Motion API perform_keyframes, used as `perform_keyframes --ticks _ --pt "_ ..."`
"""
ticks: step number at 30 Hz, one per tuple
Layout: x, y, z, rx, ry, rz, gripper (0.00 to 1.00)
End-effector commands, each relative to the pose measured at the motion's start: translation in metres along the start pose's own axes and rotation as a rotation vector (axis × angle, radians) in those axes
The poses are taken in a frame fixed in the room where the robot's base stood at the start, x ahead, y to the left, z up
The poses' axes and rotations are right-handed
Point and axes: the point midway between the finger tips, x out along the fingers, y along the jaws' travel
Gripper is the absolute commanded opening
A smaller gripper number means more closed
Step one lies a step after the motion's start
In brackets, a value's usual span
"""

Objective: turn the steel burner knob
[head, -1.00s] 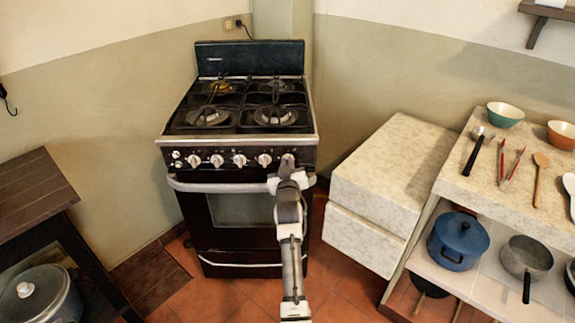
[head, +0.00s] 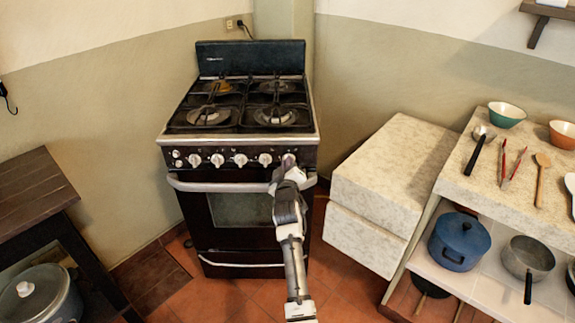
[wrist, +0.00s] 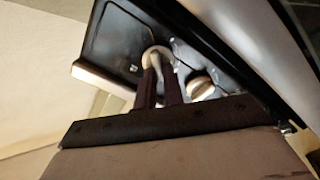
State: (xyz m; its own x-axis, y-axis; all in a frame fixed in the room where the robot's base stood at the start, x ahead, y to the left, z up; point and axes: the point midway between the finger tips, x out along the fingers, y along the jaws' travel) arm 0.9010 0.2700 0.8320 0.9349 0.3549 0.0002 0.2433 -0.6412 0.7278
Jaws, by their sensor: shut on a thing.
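The steel burner knob (head: 288,160) is the rightmost in the row on the stove's black front panel. In the wrist view, its pale round face with a raised ridge (wrist: 157,55) shows at the fingertips. My gripper (head: 287,168) reaches it from the front and below. In the wrist view, the two dark fingers (wrist: 159,70) are shut on the knob's ridge, one on each side. The fingers hide part of the knob. A neighbouring knob (wrist: 200,88) is just right of the fingers in the wrist view, apart from them.
The stove's oven door handle (head: 222,186) runs just under the knob row, close to my gripper. A stone block (head: 390,180) stands right of the stove. A dark wooden table (head: 30,190) is at the left. Tiled floor (head: 230,300) is clear before the stove.

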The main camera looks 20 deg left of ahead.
Motion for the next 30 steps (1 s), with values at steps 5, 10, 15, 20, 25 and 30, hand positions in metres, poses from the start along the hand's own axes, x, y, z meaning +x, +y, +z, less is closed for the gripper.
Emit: perform_keyframes --ticks 5,10,15,20,25,30 --pt "0.0001 -0.0003 0.0000 -0.168 -0.001 0.000 0.00" --pt "0.0001 -0.0014 0.0005 -0.317 -0.002 -0.001 0.00" --pt "0.0000 -0.0026 0.0005 -0.441 -0.001 -0.001 0.00" --pt "0.0000 -0.0034 0.0008 -0.527 -0.001 0.000 0.00" --pt "0.0001 -0.0042 0.0014 -0.585 -0.001 0.000 0.00" --pt "0.0001 -0.0048 0.0018 -0.612 -0.001 0.000 0.00"
